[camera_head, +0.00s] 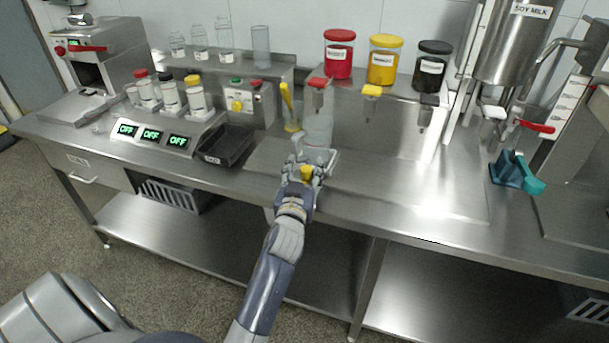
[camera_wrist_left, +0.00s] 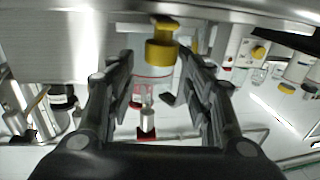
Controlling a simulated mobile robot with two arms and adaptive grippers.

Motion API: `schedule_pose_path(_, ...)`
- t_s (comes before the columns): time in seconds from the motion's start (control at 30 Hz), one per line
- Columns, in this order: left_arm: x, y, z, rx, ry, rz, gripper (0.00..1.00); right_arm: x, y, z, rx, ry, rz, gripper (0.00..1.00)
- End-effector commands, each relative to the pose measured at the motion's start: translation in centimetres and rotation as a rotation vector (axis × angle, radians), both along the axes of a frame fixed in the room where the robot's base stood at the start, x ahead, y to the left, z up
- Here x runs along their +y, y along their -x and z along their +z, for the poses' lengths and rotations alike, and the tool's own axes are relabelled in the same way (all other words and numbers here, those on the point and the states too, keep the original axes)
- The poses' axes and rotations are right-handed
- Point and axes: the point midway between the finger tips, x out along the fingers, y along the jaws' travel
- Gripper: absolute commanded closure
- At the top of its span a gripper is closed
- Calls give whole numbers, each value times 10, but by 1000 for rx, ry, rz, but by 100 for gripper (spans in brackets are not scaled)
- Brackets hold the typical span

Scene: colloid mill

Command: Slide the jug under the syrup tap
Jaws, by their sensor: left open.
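A clear jug (camera_head: 319,131) stands on the steel counter just beyond my left gripper, below the red syrup tap (camera_head: 317,83). Its lower part is partly hidden by the hand. My left gripper (camera_head: 305,165) is open, low over the counter's front. A yellow piece (camera_head: 306,174) shows at the hand; in the left wrist view a yellow part (camera_wrist_left: 161,50) with a clear body lies between the spread fingers (camera_wrist_left: 160,95). I cannot tell whether the fingers touch it. The yellow tap (camera_head: 371,91) and black tap (camera_head: 428,100) are to the right.
Red (camera_head: 339,55), yellow (camera_head: 384,60) and black (camera_head: 432,66) syrup jars stand on the shelf above. A teal-handled item (camera_head: 515,171) is at right. The counter between is clear.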

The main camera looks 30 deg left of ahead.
Motion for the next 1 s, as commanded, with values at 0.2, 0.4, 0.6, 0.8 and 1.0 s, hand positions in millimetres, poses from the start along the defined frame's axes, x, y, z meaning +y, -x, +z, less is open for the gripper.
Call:
schedule_pose_path(0.2, 0, 0, 47, -6, -3, -2, 53, 2, -1, 0, -1, -2, 1, 60)
schedule_pose_path(0.4, 0, 0, 74, -4, -2, -1, 53, 2, -1, 0, -2, -2, 1, 60)
schedule_pose_path(0.6, -1, 0, 82, 1, -2, -1, 53, 2, -1, 0, -2, -2, 1, 60)
schedule_pose_path(0.8, -1, 0, 82, 0, -1, -1, 53, 2, -1, 0, -2, -2, 1, 60)
schedule_pose_path(1.0, 0, 0, 81, 0, -1, -1, 53, 2, -1, 0, -2, -2, 1, 60)
